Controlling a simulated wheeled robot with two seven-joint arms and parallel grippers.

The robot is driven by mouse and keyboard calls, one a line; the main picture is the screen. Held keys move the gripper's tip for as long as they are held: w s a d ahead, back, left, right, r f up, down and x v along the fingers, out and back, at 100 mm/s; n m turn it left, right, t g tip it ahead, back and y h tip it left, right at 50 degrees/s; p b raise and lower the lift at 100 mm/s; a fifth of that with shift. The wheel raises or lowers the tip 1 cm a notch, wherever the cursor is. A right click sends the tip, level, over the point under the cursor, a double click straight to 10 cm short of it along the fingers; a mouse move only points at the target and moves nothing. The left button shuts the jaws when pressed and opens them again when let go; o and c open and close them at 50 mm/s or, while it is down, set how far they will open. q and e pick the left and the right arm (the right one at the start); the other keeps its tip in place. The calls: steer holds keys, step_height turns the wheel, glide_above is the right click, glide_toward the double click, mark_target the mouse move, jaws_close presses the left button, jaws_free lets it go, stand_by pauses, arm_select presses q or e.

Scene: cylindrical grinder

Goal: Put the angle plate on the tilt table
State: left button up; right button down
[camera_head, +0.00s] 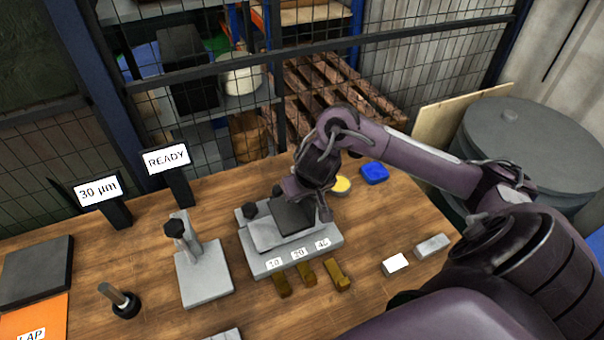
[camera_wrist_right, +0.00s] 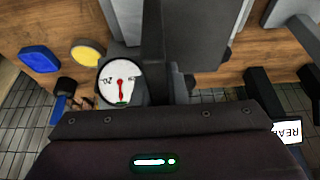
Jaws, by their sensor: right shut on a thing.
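The angle plate, a dark grey piece (camera_head: 294,217), is over the light grey tilt table (camera_head: 262,236). In the right wrist view a broad dark face (camera_wrist_right: 200,45) shows beside a dark upright bar. My right gripper (camera_head: 308,205) reaches down from the right arm at the plate's right end and is shut on it. The fingertips are mostly hidden. I cannot tell whether the plate rests fully on the table. A dial with a red needle (camera_wrist_right: 120,82) is close beside it in the right wrist view. My left gripper is not in view.
A grey stand with a black knob (camera_head: 203,275) is left of the table. Brass blocks (camera_head: 307,273) lie in front, under number labels. Yellow (camera_head: 341,185) and blue (camera_head: 374,173) pieces are behind right. READY (camera_head: 168,160) and 30 µm (camera_head: 98,190) signs stand at the back left.

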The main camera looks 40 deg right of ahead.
mark_target(302, 213)
steer(key=shift+w+f+b, duration=0.1)
steer(key=shift+f+b, duration=0.2)
steer(key=shift+f, duration=0.55)
steer(key=shift+f+b, duration=0.6)
steer(key=shift+f, duration=2.1)
steer(key=c, duration=1.9)
jaws_free()
steer(key=shift+f, duration=0.25)
steer(key=o, duration=0.4)
steer(key=shift+a, duration=0.1)
steer(key=shift+o, duration=0.2)
